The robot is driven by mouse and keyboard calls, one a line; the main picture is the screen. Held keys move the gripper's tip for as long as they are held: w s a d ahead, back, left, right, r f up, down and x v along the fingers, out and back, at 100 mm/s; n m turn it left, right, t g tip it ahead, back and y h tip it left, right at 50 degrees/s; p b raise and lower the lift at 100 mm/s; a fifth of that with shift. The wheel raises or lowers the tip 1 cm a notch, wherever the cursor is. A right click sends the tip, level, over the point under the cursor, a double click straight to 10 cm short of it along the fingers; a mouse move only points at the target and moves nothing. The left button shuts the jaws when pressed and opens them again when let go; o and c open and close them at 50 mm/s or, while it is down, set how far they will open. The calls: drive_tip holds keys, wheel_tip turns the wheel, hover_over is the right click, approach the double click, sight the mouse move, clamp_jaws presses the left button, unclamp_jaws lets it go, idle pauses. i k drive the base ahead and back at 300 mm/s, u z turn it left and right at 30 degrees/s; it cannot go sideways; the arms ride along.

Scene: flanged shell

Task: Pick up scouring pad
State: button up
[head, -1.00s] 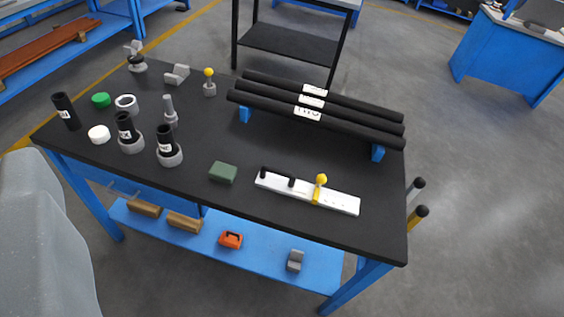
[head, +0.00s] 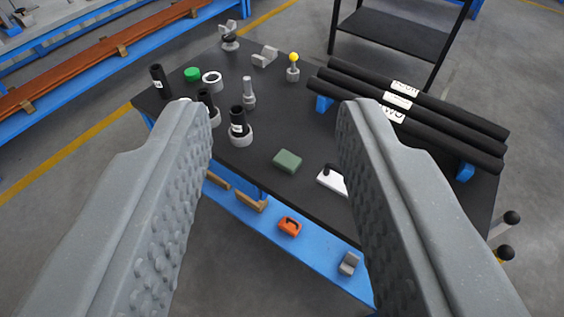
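The scouring pad (head: 287,161) is a small dark green block lying flat on the black tabletop near its front edge. My gripper (head: 272,112) shows as two large grey fingers with knobbly inner faces, spread wide apart. It is open and empty. In the picture the pad shows in the gap between the fingers, nearer the right finger. The fingers are close to the camera, and the pad is well beyond them, untouched.
Left of the pad stand a black cylinder in a grey ring (head: 240,128) and other small parts. Right of it is a white plate (head: 331,180), partly hidden by the right finger. Black tubes (head: 410,108) lie on blue supports behind. A blue shelf (head: 262,213) runs below.

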sight(289, 163)
drive_tip(key=z, duration=0.1)
drive_tip(key=i, duration=1)
drive_tip(key=u, duration=0.1)
